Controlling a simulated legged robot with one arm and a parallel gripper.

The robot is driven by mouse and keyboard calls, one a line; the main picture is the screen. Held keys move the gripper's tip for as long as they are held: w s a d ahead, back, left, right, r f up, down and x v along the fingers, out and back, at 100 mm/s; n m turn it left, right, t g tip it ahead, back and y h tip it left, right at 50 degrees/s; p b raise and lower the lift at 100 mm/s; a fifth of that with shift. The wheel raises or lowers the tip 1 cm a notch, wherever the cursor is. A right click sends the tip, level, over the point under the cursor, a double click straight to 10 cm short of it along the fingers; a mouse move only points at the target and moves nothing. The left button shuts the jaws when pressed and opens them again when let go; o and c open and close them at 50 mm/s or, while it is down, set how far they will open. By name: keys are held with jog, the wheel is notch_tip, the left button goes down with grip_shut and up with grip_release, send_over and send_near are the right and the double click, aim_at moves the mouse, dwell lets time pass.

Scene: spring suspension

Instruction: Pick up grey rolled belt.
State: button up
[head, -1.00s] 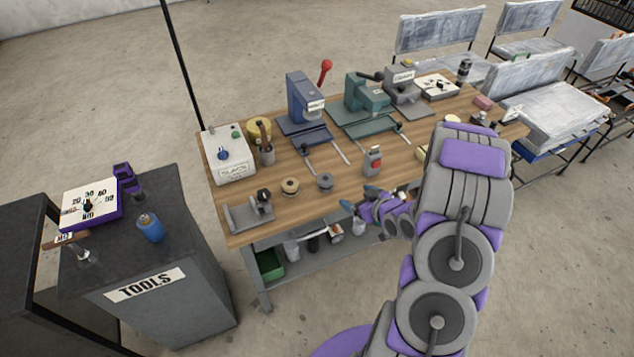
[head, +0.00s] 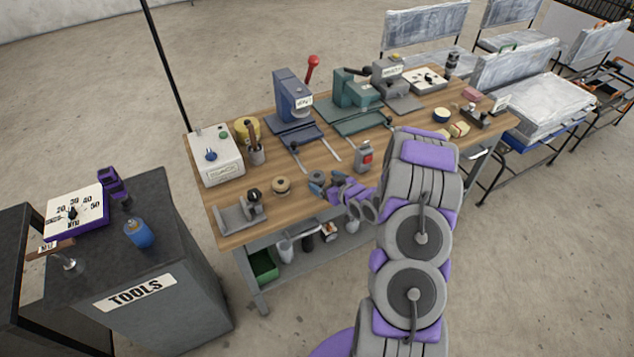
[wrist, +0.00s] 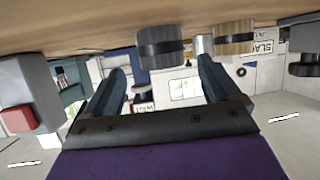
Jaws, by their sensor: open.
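The grey rolled belt (wrist: 160,44) lies on the wooden workbench (head: 345,160). In the wrist view, which is upside down, it has a dark band and sits just beyond my open fingertips, between them and apart from both. My gripper (wrist: 163,72) is open and empty, low over the bench top. In the head view my gripper (head: 326,184) reaches in from the right and partly covers the grey belt, so their exact gap cannot be told there.
A tan rolled belt (head: 281,186) sits close left of the grey one. A grey bracket (head: 243,212) stands at the front left corner. A red-button box (head: 364,155) stands right of my gripper. Blue (head: 293,98) and green (head: 355,95) presses stand behind.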

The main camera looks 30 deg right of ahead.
aim_at(317, 178)
jog(key=shift+b+x, duration=0.95)
jog(key=shift+x, duration=1.85)
jog(key=shift+s+a+f, duration=0.1)
jog(key=shift+f, duration=0.05)
jog(key=c, duration=1.1)
